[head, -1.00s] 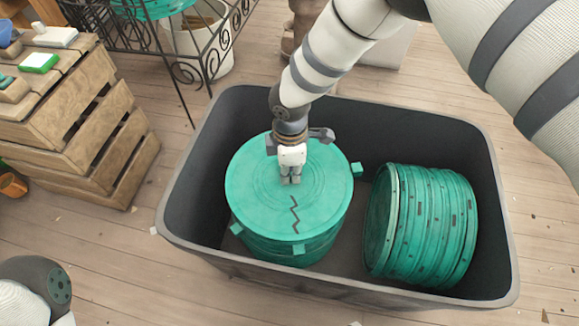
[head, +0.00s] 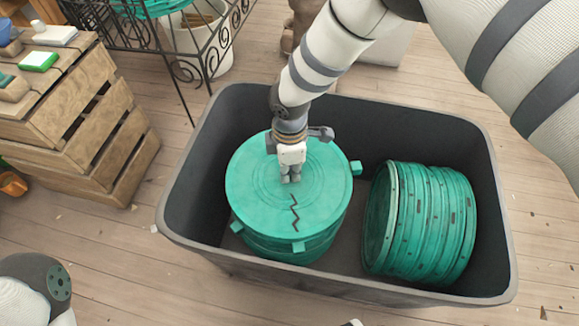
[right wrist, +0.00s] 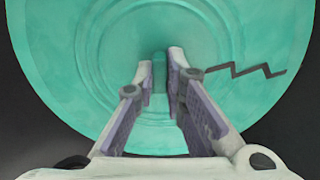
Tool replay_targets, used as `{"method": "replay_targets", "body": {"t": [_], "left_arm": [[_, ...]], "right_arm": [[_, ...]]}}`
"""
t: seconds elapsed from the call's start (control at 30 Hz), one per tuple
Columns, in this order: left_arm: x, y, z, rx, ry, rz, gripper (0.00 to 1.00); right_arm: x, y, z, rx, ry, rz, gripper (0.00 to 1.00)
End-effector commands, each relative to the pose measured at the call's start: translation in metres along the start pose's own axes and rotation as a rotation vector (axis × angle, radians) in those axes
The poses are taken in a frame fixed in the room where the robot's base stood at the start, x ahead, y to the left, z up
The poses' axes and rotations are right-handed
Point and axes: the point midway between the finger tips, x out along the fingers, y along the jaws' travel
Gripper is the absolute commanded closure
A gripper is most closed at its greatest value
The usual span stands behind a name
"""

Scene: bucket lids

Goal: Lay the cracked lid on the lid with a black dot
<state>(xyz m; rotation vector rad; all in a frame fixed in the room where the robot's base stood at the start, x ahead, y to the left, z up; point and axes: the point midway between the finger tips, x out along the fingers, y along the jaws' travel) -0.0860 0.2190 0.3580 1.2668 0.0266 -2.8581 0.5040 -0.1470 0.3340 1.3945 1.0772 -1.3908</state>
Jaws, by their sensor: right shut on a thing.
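The cracked lid (head: 252,200) is a round green lid with a dark zigzag crack. It lies face up on top of a green ridged stack (head: 262,245) in the left part of the bin. My right gripper (head: 291,178) points down at the lid's middle, shut on a small green knob (right wrist: 160,68) there. The crack (right wrist: 245,70) shows right of the fingers in the right wrist view. Whether the lid has clear space beneath it cannot be told. No black dot is visible on any lid. My left gripper is not in view.
A dark grey bin (head: 228,95) holds the lids. More green ridged lids (head: 425,220) lie on their side at its right. A wooden crate (head: 85,130) stands left and a black wire stand (head: 205,55) behind. Plank floor surrounds the bin.

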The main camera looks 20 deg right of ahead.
Motion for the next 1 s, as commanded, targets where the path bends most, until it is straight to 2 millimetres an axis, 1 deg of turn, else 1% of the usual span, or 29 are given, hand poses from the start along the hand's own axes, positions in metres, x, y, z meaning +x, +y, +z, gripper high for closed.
{"method": "replay_targets", "body": {"t": [0.37,0.47,0.5,0.57,0.6,0.8,0.83,1.0], "left_arm": [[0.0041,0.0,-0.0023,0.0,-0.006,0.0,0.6],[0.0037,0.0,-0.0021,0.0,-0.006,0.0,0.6],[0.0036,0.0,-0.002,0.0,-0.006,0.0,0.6],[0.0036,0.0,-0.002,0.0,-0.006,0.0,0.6],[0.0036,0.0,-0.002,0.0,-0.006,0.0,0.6],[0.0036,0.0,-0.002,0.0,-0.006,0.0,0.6],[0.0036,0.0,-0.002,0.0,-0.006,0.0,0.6],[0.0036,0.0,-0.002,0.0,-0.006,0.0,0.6]], "right_arm": [[0.0105,0.0,-0.0001,0.0,0.0,0.0,1.0],[0.0096,0.0001,-0.0002,0.0,0.0,0.0,1.0],[0.0096,0.0001,-0.0002,0.0,0.0,0.0,0.82],[0.0095,0.0001,-0.0002,0.0,0.0,0.0,0.68],[0.0095,0.0,-0.0001,0.0,0.0,0.0,0.65],[0.0096,0.0,-0.0001,0.0,0.0,0.0,0.65],[0.0098,-0.0003,0.0,0.0,0.0,0.0,0.7],[0.0097,-0.0002,0.0,0.0,0.0,0.0,0.7]]}}
